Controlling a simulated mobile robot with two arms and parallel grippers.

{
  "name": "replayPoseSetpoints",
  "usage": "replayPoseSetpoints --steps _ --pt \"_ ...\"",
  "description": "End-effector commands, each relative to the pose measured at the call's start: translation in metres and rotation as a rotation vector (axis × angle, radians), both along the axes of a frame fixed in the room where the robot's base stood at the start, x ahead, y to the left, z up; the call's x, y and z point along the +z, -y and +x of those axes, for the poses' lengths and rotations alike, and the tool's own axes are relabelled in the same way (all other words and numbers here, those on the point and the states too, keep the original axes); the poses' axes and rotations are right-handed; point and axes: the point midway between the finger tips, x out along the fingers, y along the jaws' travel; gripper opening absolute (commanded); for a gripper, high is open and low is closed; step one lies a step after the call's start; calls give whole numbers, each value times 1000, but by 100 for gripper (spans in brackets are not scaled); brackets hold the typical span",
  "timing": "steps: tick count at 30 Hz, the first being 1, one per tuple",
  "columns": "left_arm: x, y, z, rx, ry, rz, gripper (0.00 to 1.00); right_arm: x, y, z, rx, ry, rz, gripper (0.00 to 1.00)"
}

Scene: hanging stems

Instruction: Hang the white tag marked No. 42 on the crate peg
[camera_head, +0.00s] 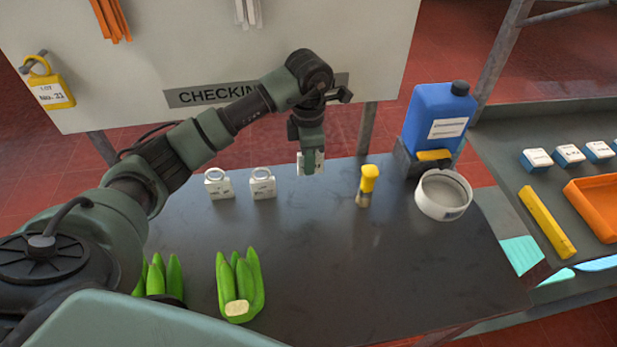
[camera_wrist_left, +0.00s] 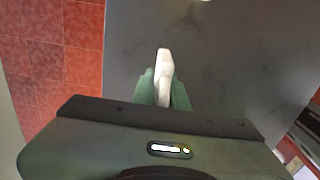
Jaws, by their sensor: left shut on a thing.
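My left gripper (camera_head: 310,172) is shut on a white tag (camera_head: 312,162) and holds it at the back edge of the table. In the left wrist view the same tag (camera_wrist_left: 164,72) shows as a narrow white shape between my green fingers. Its marking cannot be read. Two other white tags with round loops, a left one (camera_head: 218,186) and a right one (camera_head: 263,185), stand on the table to the left of my gripper; their print is too small to read. I cannot make out a crate peg. My right gripper is not in view.
A yellow tag marked No. 31 (camera_head: 53,92) hangs on a peg of the white board (camera_head: 200,50). Green banana bunches (camera_head: 240,285) lie in front. The table's middle (camera_head: 330,260) is clear.

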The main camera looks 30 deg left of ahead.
Motion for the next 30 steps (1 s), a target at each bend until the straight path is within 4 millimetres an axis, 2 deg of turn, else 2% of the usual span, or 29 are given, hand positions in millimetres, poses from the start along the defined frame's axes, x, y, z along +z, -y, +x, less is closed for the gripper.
replayPoseSetpoints --steps 3,8,16,29,30 --pt "-21 0 -1 0 -2 0 0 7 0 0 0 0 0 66" --pt "-34 0 0 0 0 -1 0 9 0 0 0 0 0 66" --pt "-68 0 0 0 -1 -1 0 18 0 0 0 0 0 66" --pt "-77 0 0 -1 1 1 0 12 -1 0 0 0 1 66" --pt "-77 0 0 -1 2 1 16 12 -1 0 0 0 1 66"
